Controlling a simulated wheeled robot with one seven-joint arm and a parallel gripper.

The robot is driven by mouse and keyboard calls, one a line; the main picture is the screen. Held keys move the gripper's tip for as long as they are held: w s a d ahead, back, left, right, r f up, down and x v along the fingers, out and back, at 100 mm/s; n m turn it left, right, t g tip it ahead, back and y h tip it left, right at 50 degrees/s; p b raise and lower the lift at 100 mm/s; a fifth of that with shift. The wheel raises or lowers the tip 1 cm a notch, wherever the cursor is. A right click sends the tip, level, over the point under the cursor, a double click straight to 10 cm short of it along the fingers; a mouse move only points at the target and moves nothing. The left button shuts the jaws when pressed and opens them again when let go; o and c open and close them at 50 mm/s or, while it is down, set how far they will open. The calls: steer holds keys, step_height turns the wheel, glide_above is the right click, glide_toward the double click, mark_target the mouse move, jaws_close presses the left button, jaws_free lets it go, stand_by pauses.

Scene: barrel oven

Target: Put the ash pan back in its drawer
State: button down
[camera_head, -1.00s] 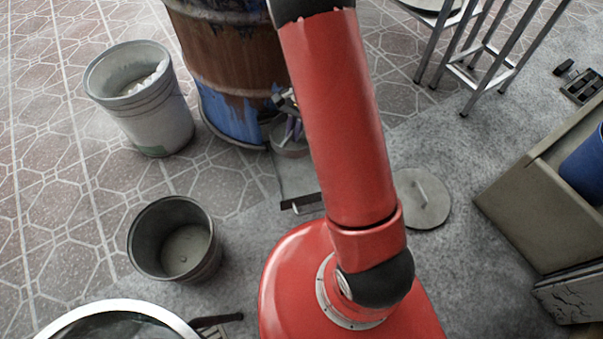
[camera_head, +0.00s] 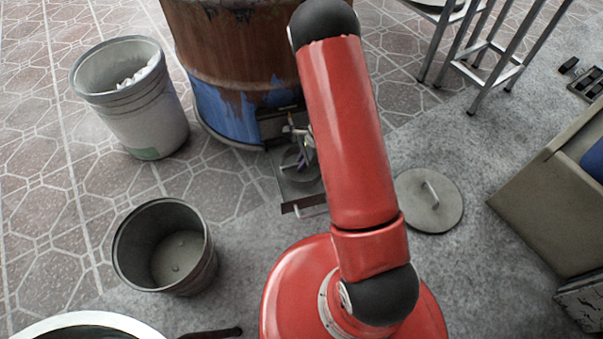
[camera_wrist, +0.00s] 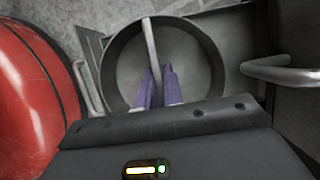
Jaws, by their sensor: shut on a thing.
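The ash pan (camera_wrist: 205,65) is a round grey pan with a thin bar handle (camera_wrist: 151,45) across its top. My gripper (camera_wrist: 158,88), with purple fingertips, is shut on that bar in the wrist view. In the head view my gripper (camera_head: 303,150) is partly hidden by my arm, with the pan (camera_head: 299,182) below it. The drawer (camera_head: 290,206) is pulled out at the foot of the rusty blue barrel oven (camera_head: 235,110), its handle toward me. The pan is over or within the drawer's outline; I cannot tell whether it rests on the bottom.
A grey bucket (camera_head: 205,262) and a pale bin (camera_head: 150,115) holding light stuff stand at the left. A round lid (camera_head: 440,215) lies on the floor to the right. A metal stand (camera_head: 480,75) and a beige box (camera_head: 545,200) are farther right.

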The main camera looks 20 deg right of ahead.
steer(key=shift+f+b, duration=0.5)
steer(key=shift+f, duration=1.85)
steer(key=shift+f, duration=0.2)
steer(key=c, duration=1.5)
jaws_free()
steer(key=shift+r, duration=0.1)
